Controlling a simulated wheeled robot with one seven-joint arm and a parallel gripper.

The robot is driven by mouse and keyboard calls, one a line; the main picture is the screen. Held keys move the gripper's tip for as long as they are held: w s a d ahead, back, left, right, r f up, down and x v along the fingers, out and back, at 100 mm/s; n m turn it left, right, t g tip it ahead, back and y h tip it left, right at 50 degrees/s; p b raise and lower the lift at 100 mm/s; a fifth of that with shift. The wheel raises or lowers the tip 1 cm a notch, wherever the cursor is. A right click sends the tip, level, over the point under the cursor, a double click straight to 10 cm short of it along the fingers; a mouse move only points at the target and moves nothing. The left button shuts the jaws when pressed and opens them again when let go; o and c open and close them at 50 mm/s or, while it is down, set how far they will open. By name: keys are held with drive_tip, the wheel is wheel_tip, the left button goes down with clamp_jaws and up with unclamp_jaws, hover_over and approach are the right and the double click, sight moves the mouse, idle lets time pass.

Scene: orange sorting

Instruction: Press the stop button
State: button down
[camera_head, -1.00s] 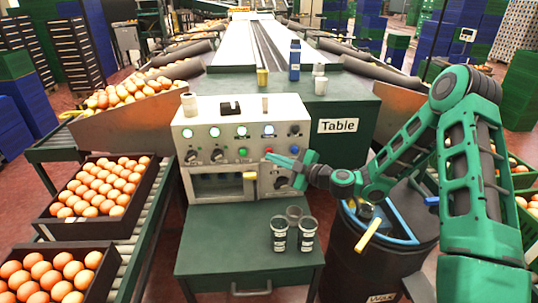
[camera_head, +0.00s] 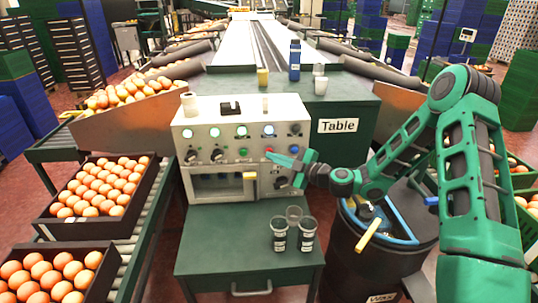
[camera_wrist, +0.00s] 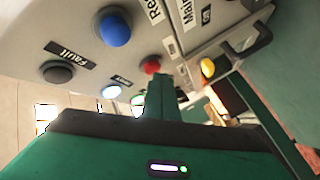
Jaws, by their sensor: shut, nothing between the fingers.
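A white control panel (camera_head: 238,112) with rows of lamps, knobs and buttons stands on the green table. A small red button (camera_wrist: 151,65) shows in the wrist view just past my fingertips; its label is hidden. In the head view my fingers partly cover that spot. My gripper (camera_head: 270,156) is shut and empty, reaching in from the right with its fingertips at the panel's front. It also shows in the wrist view (camera_wrist: 160,92). I cannot tell whether the fingertips touch the button.
A blue button (camera_wrist: 113,27), a dark button (camera_wrist: 57,72) and a lit white lamp (camera_wrist: 111,91) are nearby. Several clear cups (camera_head: 279,236) stand on the green shelf (camera_head: 215,250) below.

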drive_tip(key=shift+w, duration=0.3)
drive_tip(key=shift+s, duration=0.1)
idle(0.4)
drive_tip(key=shift+s, duration=0.9)
drive_tip(key=s, duration=0.5)
idle(0.7)
